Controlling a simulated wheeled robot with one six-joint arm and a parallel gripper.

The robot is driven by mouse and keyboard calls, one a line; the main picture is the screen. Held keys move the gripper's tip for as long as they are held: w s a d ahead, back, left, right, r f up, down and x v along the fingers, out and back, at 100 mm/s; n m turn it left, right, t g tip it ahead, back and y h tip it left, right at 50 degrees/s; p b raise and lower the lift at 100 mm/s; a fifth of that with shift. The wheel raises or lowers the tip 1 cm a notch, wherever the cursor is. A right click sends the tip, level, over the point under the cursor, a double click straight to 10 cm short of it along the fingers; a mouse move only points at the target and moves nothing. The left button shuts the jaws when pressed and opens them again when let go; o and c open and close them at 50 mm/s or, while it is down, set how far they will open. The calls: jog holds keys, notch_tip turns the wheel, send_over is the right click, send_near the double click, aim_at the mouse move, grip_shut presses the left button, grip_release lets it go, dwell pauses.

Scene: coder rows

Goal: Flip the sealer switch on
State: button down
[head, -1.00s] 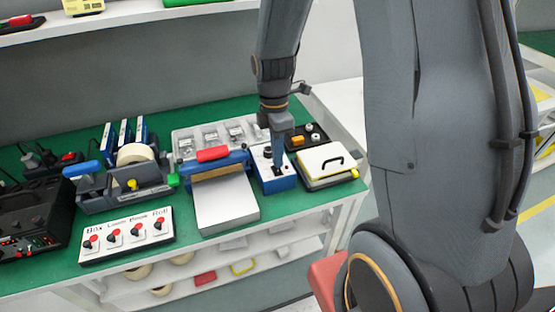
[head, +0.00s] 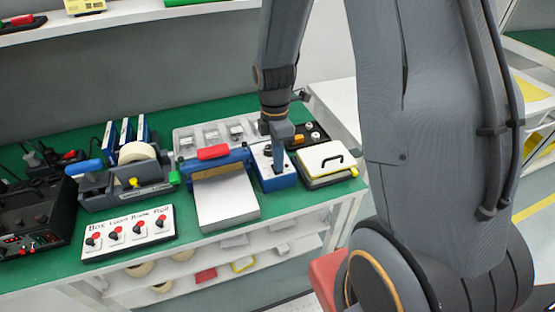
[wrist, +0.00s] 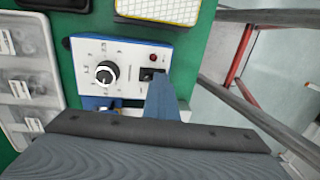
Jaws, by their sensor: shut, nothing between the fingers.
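The blue sealer box (head: 268,180) with a white top panel stands on the green bench, to the right of the blue press with the red handle. In the wrist view its panel (wrist: 122,58) shows a black dial with a white pointer, a small red lamp (wrist: 153,57) and a black rocker switch (wrist: 150,74). My gripper (head: 278,167) is shut and empty, pointing down at this box. In the wrist view my gripper (wrist: 158,80) reaches the switch's near edge and hides part of it. I cannot tell whether it touches, or which way the rocker is tipped.
The blue press with a red handle (head: 213,152) is close on the left. A yellow-and-white case with a black handle (head: 328,160) is close on the right. A grey parts tray (head: 190,135) lies behind. A white panel with several red-tipped levers (head: 130,234) is farther left.

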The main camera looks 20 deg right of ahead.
jog(key=shift+f, duration=0.2)
jog(key=shift+w+r, duration=0.15)
jog(key=shift+w, duration=0.7)
jog(key=shift+r, duration=0.1)
jog(key=shift+r+p, duration=0.25)
jog(key=shift+p, duration=0.2)
notch_tip(320, 180, up, 13)
jog(key=w, duration=0.1)
jog(key=shift+w, duration=0.3)
